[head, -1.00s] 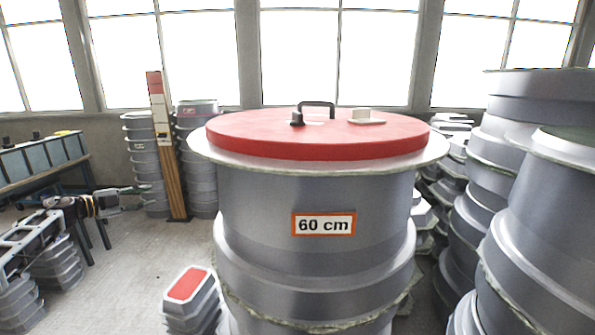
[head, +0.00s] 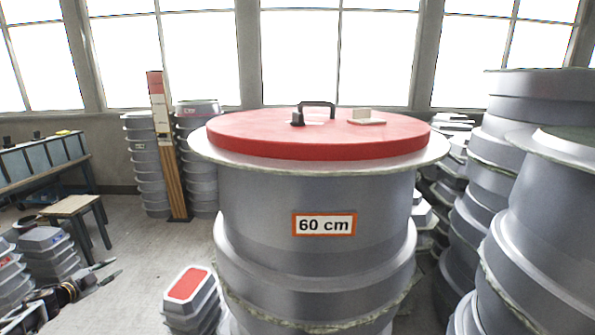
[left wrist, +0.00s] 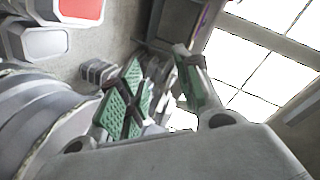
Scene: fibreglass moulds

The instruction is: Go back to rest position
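My left gripper (head: 112,268) is low at the left of the head view, its fingers slightly apart with nothing between them. In the left wrist view its two green-padded fingers (left wrist: 157,75) are also apart and empty. My right gripper is in neither view. A large grey mould stack with a "60 cm" label (head: 323,225) stands in front of me, to the right of the left gripper. Its red top (head: 265,135) carries a black handle (head: 317,104), a small black part and a white block (head: 366,117).
Small stacked moulds (head: 45,250) stand at the left, by a stool (head: 73,206). A red-topped mould stack (head: 188,284) stands low, left of the big one. Tall mould stacks (head: 540,200) crowd the right. Bare floor (head: 140,245) lies between.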

